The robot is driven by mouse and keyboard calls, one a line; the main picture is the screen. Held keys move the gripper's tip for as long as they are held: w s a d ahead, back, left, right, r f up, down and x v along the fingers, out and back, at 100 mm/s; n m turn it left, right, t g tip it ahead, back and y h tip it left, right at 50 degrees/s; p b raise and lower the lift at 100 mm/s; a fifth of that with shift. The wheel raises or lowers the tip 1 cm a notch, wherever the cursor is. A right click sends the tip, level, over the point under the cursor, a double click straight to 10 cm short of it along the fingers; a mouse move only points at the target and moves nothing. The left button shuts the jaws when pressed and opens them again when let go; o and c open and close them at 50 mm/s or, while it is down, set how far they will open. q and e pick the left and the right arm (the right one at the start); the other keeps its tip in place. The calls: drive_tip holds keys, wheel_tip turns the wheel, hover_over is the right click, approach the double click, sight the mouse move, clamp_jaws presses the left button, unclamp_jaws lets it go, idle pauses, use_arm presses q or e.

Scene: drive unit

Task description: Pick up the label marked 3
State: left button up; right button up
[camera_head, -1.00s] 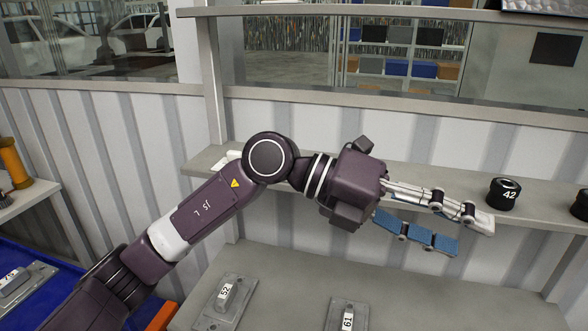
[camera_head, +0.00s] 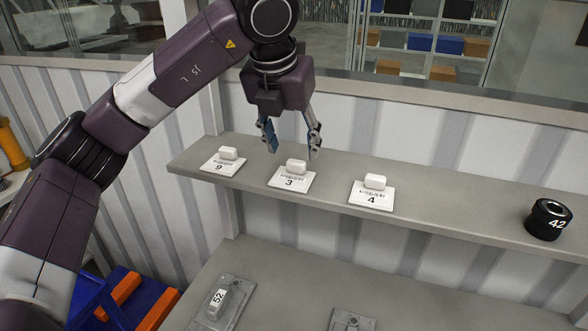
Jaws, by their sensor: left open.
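The label marked 3 (camera_head: 290,181) is a white plate with a raised white block, lying on the grey shelf (camera_head: 450,216). It is the middle one of three such labels. The label marked 9 (camera_head: 222,166) is to its left and the label marked 4 (camera_head: 371,196) to its right. My left gripper (camera_head: 292,151) points down with its fingers spread and empty, above and just behind the label marked 3 in the picture. Whether a finger touches the block cannot be told. My right gripper is not in view.
A black round part marked 42 (camera_head: 548,219) stands at the right of the shelf. The lower table (camera_head: 280,288) holds a grey part marked 52 (camera_head: 217,300) and another grey part (camera_head: 350,321). A ribbed wall stands behind the shelf. A blue and orange crate is at lower left.

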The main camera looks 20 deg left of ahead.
sight(296, 162)
use_arm(q)
drive_tip(key=p+x, duration=0.1)
drive_tip(key=x, duration=0.2)
drive_tip(key=shift+a, duration=0.1)
drive_tip(key=shift+p+x, duration=0.3)
drive_tip(key=shift+x, duration=0.7)
drive_tip(key=c, duration=0.8)
drive_tip(key=shift+c, duration=2.4)
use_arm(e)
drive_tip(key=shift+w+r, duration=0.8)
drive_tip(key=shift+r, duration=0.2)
